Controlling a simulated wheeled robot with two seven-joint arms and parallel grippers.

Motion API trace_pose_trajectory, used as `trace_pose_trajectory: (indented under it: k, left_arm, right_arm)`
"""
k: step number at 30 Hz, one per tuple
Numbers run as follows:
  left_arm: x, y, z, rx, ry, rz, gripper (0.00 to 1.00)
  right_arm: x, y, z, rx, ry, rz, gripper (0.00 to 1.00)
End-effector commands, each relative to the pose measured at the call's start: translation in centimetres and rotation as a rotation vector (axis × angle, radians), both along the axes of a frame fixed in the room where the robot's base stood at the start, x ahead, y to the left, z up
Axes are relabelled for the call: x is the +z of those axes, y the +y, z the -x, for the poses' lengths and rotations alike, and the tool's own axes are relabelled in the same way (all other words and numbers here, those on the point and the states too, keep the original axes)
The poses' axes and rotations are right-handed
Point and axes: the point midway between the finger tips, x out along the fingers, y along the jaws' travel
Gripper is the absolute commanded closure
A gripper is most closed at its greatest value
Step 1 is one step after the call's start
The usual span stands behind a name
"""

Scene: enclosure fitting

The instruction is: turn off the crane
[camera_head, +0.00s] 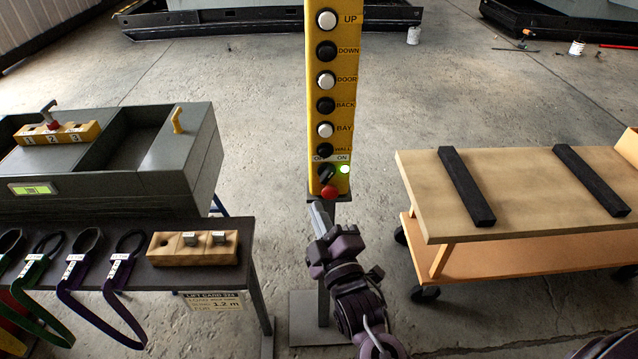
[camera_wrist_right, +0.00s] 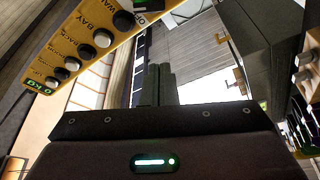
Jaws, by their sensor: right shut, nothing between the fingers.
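The crane's yellow control panel (camera_head: 334,100) stands upright on a post in the middle of the head view. It carries black and white buttons labelled UP, DOWN, DOOR, BACK, BAY and WALL. My left gripper is out of view.
A dark table (camera_head: 190,279) with coloured straps and a wooden block (camera_head: 192,248) is at left, before a grey case (camera_head: 180,160). A wooden cart (camera_head: 520,180) with two black bars is at right. Concrete floor is open behind the panel.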

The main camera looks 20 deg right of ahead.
Motion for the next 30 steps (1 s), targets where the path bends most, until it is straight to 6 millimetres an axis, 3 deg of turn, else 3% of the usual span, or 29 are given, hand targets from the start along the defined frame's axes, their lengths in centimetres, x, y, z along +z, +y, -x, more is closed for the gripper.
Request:
trace_pose_trajectory:
  k: [8,20,24,30]
  left_arm:
    - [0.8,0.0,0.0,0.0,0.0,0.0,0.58]
    - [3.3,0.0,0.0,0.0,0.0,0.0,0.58]
    - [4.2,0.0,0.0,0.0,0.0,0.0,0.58]
    - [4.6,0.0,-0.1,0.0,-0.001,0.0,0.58]
  right_arm:
    - [0.6,0.1,-2.0,0.0,-0.001,-0.001,1.0]
    - [2.1,0.1,-10.2,-0.001,0.0,-0.001,1.0]
    - [0.6,-1.8,-9.4,0.0,0.005,0.002,1.0]
    - [-0.3,-3.0,-9.0,0.001,0.003,0.0,1.0]
